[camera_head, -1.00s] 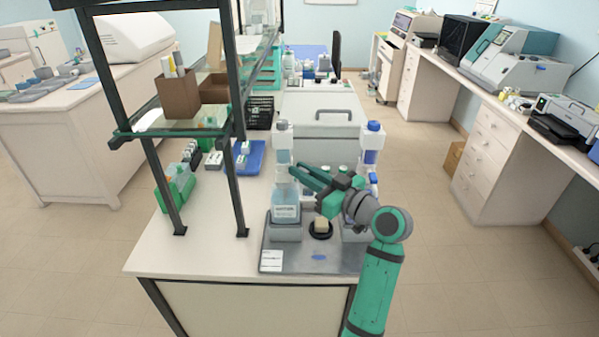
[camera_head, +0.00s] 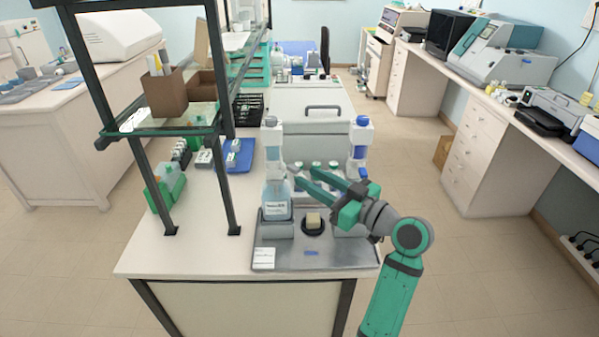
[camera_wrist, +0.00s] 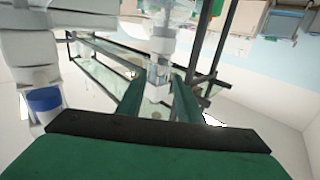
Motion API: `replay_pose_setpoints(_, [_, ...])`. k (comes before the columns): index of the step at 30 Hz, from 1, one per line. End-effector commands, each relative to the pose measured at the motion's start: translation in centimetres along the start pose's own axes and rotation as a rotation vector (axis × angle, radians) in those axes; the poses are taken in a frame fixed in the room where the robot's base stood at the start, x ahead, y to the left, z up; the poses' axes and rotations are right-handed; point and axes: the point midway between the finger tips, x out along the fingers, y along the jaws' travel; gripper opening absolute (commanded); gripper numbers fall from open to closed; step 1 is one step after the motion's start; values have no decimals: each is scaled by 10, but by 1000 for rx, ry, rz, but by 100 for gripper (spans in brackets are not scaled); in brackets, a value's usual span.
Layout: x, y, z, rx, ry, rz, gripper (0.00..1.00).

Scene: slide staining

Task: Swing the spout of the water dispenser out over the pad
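The left dispenser (camera_head: 277,205) is a pale blue labelled bottle with a tall white pump head, on a grey base. I cannot read its label. A second dispenser (camera_head: 360,150), white with a blue cap, stands to the right, its lower part hidden behind my arm. A beige pad (camera_head: 313,218) sits in a black round holder between them. My gripper (camera_head: 303,176) points left above and behind the pad, its fingers apart, just right of the left dispenser. In the wrist view the gripper (camera_wrist: 158,90) shows a pale upright part between or beyond its fingers; contact is unclear.
The grey tray (camera_head: 290,259) carries both dispensers and the pad. Several small bottles (camera_head: 316,168) stand behind my fingers. A dark-framed shelf (camera_head: 220,170) rises on the left, with a blue tray (camera_head: 240,157) behind it. The front left bench top is bare.

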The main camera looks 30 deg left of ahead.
Motion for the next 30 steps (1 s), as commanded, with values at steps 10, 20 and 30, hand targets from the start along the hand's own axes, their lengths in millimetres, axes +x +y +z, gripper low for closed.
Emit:
replay_pose_setpoints(10, [-39,0,0,0,0,0,33])
replay_pose_setpoints(20, [-40,0,0,-1,0,-1,26])
replay_pose_setpoints(30, [-42,-26,6,-422,-30,61,0])
